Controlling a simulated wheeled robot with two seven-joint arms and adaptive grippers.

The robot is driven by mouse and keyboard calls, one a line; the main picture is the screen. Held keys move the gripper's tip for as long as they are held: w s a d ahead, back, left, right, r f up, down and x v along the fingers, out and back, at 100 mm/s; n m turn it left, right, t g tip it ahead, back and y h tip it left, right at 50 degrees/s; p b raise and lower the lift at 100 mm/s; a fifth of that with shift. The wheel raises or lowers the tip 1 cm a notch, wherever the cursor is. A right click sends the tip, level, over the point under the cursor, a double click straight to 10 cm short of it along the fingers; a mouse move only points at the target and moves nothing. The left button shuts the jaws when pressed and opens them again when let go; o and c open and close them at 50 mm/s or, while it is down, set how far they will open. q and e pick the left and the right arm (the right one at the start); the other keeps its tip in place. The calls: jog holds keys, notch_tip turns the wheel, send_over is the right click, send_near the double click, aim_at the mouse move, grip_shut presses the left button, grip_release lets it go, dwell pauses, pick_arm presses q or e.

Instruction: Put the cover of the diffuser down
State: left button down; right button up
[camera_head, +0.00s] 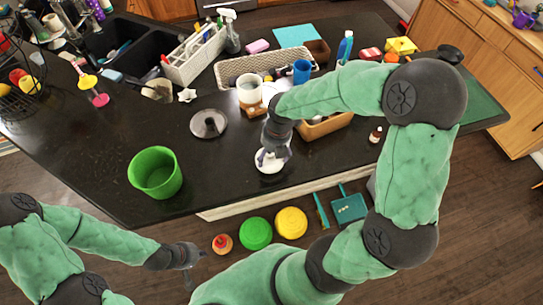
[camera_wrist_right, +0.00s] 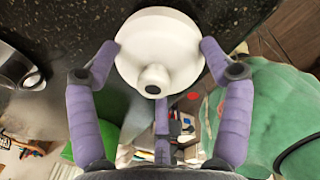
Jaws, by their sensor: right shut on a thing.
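The diffuser cover (camera_wrist_right: 155,52) is white and round, with a small knob that has a dark hole. In the wrist view my right gripper (camera_wrist_right: 160,60) has its purple fingers closed on both sides of it. In the head view the white cover (camera_head: 269,163) is below the right gripper (camera_head: 272,152), over the front part of the dark counter. I cannot tell whether it touches the counter. My left gripper (camera_head: 189,272) hangs low at the bottom left, over the floor and away from the counter; its fingers are too small to read. I cannot make out the diffuser's base for certain.
A silver round lid (camera_head: 208,124) and a green bucket (camera_head: 155,172) stand on the counter (camera_head: 110,150) left of the cover. A white cup (camera_head: 249,88), a wicker basket (camera_head: 235,68) and a brown tray (camera_head: 322,127) are behind. Counter between bucket and cover is clear.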

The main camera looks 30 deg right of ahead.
jog(key=shift+f, duration=0.95)
jog(key=o, duration=1.1)
jog(key=shift+r, duration=0.6)
jog(key=r, duration=0.7)
jog(key=s+d+r, duration=0.1)
jog(key=r, duration=0.3)
jog(key=shift+s+p, duration=0.1)
jog(key=shift+p, duration=0.25)
